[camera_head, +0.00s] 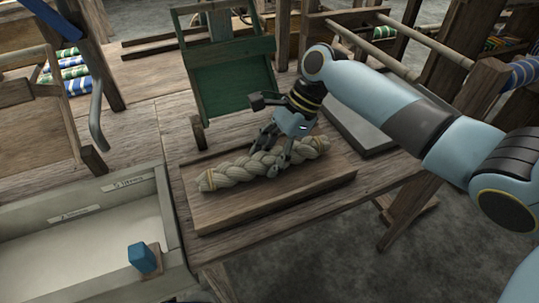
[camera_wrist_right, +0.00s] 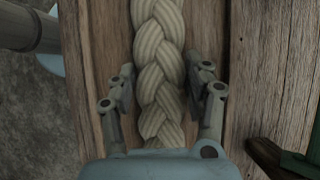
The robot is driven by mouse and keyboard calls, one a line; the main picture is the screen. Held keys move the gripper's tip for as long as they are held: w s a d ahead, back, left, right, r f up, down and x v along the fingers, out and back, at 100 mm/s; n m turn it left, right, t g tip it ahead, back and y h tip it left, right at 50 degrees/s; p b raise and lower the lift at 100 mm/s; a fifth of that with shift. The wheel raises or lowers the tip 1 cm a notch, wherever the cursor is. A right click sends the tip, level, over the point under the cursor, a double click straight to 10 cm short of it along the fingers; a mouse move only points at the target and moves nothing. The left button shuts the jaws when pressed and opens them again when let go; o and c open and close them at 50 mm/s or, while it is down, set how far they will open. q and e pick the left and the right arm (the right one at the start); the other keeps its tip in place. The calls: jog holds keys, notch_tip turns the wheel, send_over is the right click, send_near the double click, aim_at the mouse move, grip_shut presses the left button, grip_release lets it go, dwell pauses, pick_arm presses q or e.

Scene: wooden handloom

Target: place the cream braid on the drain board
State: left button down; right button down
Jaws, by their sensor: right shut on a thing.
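The cream braid (camera_head: 236,173) is a thick plaited rope with tan bindings near its ends. It lies lengthwise along the wooden drain board (camera_head: 215,215) in the head view. My right gripper (camera_head: 272,168) reaches down over the braid and is shut on it right of its middle. In the right wrist view the braid (camera_wrist_right: 158,60) runs between the two fingers of the right gripper (camera_wrist_right: 165,95), with the wooden board (camera_wrist_right: 100,50) beneath. Part of the braid is hidden by the fingers. My left gripper is not in view.
A green wooden frame (camera_head: 235,90) stands behind the board. A grey flat slab (camera_head: 355,125) lies to the right. Loom posts stand around the back.

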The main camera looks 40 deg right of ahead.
jog(key=c, duration=0.5)
grip_release()
jog(key=shift+f, duration=0.1)
jog(key=shift+c, duration=0.2)
jog(key=p+v, duration=0.1)
jog(key=v, duration=1.1)
jog(key=shift+s, duration=0.1)
